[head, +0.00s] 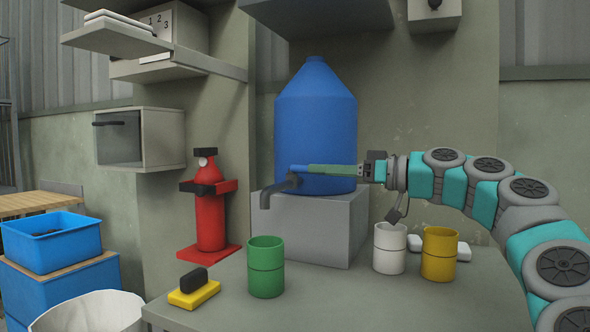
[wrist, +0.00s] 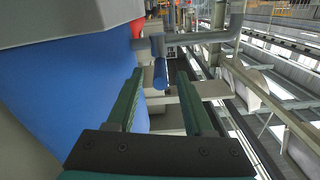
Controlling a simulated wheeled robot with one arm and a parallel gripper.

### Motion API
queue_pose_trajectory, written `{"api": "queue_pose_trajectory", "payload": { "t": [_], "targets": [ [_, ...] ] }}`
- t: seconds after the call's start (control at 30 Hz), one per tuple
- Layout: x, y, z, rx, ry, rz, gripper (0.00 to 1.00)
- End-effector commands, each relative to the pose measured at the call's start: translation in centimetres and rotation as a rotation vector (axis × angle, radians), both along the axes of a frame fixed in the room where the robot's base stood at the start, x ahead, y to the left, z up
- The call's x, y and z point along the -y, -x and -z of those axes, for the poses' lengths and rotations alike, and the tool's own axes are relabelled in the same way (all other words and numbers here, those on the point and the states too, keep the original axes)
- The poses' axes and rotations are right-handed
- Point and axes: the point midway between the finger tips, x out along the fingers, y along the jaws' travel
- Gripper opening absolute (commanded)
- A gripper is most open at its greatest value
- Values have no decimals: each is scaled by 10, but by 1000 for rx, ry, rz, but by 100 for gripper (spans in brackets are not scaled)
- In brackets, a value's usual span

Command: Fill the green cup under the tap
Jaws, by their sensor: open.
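The green cup (head: 265,268) stands upright on the grey table, below the tap spout in the head view. Whether it is exactly under the spout, and what is inside, I cannot tell. The grey tap (head: 278,187) sticks out at the foot of the big blue water bottle (head: 315,120); its pipe also shows in the wrist view (wrist: 205,38). My gripper (head: 309,168) is open and level, its green fingers in front of the bottle, tips close to the tap. In the wrist view, a short blue cylinder (wrist: 160,74), perhaps the tap's handle, shows between the fingertips.
A white cup (head: 389,250) and a yellow cup (head: 439,255) stand right on the table (head: 345,300). A yellow sponge-like block (head: 194,292) with a black piece lies left. A grey block (head: 325,225) bears the bottle. A red extinguisher (head: 210,215) stands behind left.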

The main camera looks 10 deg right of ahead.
Motion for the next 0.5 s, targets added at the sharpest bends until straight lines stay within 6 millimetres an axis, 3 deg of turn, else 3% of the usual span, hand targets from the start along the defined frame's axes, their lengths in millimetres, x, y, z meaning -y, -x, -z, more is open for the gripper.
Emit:
{"api": "queue_pose_trajectory", "payload": {
  "t": [0.3,0.5],
  "targets": [
    [-40,-25,0,1,2,-2,52],
    [-55,-36,0,2,1,0,52]
  ]
}}
